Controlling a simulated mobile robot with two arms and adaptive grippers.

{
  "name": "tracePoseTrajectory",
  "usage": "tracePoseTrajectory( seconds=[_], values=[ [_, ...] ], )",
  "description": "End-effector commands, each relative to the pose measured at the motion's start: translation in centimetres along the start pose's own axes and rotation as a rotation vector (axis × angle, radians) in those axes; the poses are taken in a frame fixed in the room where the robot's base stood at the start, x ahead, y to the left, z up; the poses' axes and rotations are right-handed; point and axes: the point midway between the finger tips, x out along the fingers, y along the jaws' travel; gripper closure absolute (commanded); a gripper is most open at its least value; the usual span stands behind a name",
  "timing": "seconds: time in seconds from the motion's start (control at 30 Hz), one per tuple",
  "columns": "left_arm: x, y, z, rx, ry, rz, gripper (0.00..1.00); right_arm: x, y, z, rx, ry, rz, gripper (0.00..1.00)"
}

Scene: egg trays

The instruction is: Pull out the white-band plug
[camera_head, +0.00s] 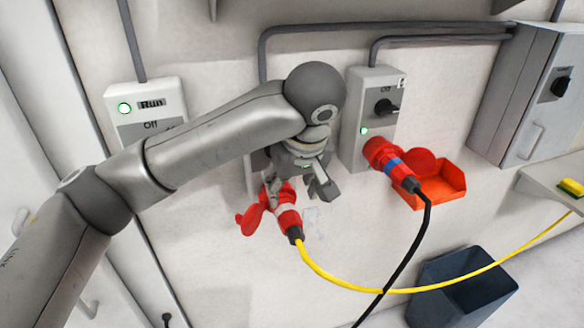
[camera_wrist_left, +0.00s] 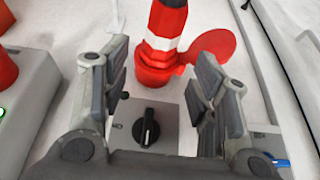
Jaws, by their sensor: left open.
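The white-band plug (camera_head: 288,217) is red with a pale band and a black end, on a yellow cable. It sits in a red wall socket with a round red flap (camera_head: 249,219), below a wall box mostly hidden by my arm. My left gripper (camera_head: 300,188) is open just above and beside the plug, not closed on it. In the left wrist view the white-band plug (camera_wrist_left: 161,42) stands beyond and between the spread fingers of the left gripper (camera_wrist_left: 162,85). Whether a finger touches it, I cannot tell. My right gripper is not in view.
A blue-band plug (camera_head: 392,165) with a black cable sits in the socket to the right, by an orange tray (camera_head: 437,190). The yellow cable (camera_head: 400,291) crosses the black one. A dark bin (camera_head: 462,290) stands lower right. A rotary switch (camera_wrist_left: 146,130) lies between the fingers.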

Motion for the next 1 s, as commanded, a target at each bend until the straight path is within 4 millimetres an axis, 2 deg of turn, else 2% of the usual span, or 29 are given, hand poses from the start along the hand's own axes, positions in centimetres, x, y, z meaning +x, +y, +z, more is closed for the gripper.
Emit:
tracePoseTrajectory(
  seconds=[0.07,0.17,0.4,0.47,0.57,0.7,0.83,1.0],
  values=[
    [0.3,0.0,0.0,-0.001,0.0,-0.001,0.45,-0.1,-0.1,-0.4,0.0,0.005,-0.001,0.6],
    [1.3,-0.1,-0.1,-0.001,-0.002,-0.003,0.45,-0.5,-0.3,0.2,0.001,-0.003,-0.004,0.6],
    [5.5,-0.1,-0.1,0.0,-0.001,-0.004,0.45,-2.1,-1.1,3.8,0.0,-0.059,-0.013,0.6],
    [6.6,-0.1,-0.1,-0.001,-0.002,-0.004,0.45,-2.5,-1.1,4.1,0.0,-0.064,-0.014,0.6],
    [8.1,-0.1,-0.1,0.0,-0.001,-0.003,0.45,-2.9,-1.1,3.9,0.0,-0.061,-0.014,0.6],
    [9.8,0.0,-0.1,0.0,-0.001,-0.001,0.45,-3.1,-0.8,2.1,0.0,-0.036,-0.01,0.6],
    [10.5,0.0,0.0,0.001,0.0,0.0,0.45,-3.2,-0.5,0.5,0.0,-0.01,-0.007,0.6],
    [10.7,0.0,0.0,0.001,0.001,0.001,0.45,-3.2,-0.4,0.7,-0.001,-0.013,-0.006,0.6]
  ],
)
